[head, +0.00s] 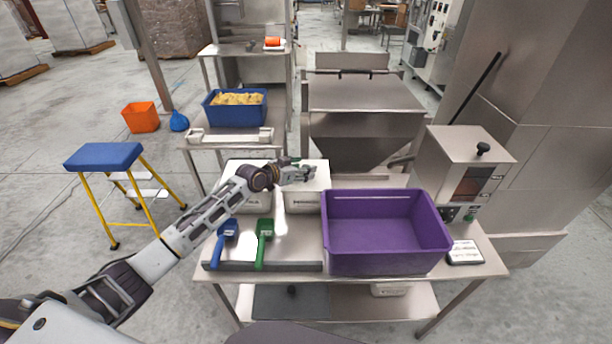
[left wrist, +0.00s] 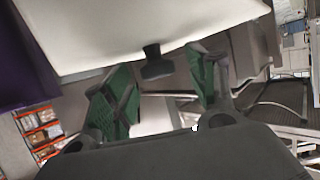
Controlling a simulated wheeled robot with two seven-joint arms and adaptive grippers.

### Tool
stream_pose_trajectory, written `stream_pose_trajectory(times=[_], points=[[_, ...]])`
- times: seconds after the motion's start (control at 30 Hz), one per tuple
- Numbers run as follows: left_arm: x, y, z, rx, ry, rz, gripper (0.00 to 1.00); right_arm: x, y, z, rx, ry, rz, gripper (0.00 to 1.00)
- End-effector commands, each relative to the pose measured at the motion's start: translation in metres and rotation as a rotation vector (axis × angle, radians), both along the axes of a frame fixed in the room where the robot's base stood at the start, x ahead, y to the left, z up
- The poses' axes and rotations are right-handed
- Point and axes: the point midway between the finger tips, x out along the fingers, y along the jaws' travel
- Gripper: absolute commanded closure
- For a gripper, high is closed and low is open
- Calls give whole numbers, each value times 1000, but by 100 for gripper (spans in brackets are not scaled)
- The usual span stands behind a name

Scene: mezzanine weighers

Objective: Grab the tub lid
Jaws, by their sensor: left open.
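Two white tubs stand side by side at the back of the steel table, a left tub (head: 250,200) and a right tub (head: 308,201), each with dark print on its front. My left gripper (head: 306,174) is over the white top of the right tub, which it partly hides. In the left wrist view a pale lid-like surface (left wrist: 150,25) has a dark knob (left wrist: 156,66) at its edge. The open green-padded fingers of my left gripper (left wrist: 162,80) lie on either side of the knob, with gaps visible. My right gripper is out of view.
A purple crate (head: 385,268) stands right of the tubs. A blue scoop (head: 226,235) and a green scoop (head: 264,240) lie in front of them. A weigher with a dark knob (head: 465,175) stands at the back right.

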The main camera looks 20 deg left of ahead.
Motion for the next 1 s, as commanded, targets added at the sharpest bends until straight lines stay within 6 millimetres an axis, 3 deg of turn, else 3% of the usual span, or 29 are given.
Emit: stream_pose_trajectory(times=[0.57,1.0], points=[[3,-3,-2,0,1,-1,42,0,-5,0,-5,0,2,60],[3,-2,-2,0,0,-1,93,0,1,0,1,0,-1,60]])
